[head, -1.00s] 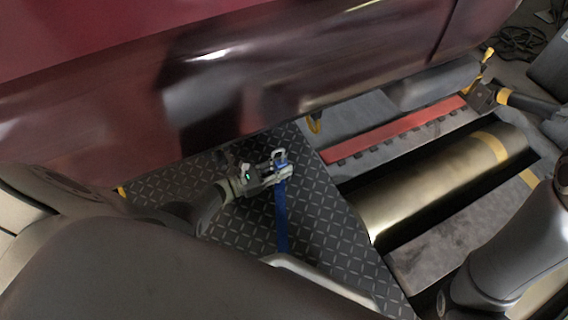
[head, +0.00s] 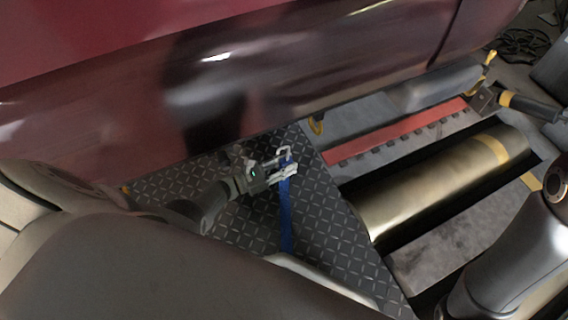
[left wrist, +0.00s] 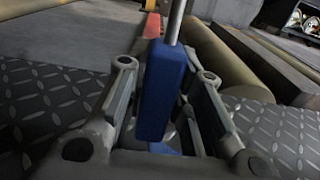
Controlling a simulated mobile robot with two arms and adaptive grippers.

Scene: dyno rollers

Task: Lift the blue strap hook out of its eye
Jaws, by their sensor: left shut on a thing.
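My left gripper (head: 287,172) is over the tread plate beside the car. It is shut on the blue strap hook (left wrist: 163,90), whose blue body stands between the two fingers in the left wrist view. The silver metal part of the hook (head: 284,152) shows just above the fingers in the head view. The blue strap (head: 286,220) hangs from the gripper down across the plate. I cannot make out the eye or whether the hook is still in it. I do not see my right gripper; part of my right arm shows at the lower right.
The dark red car (head: 110,110) stands close behind the left gripper. To the right lie a red strip (head: 400,131) and a metal roller (head: 430,195) with dark gaps beside it. The black tread plate (head: 330,250) is clear to the right of the strap.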

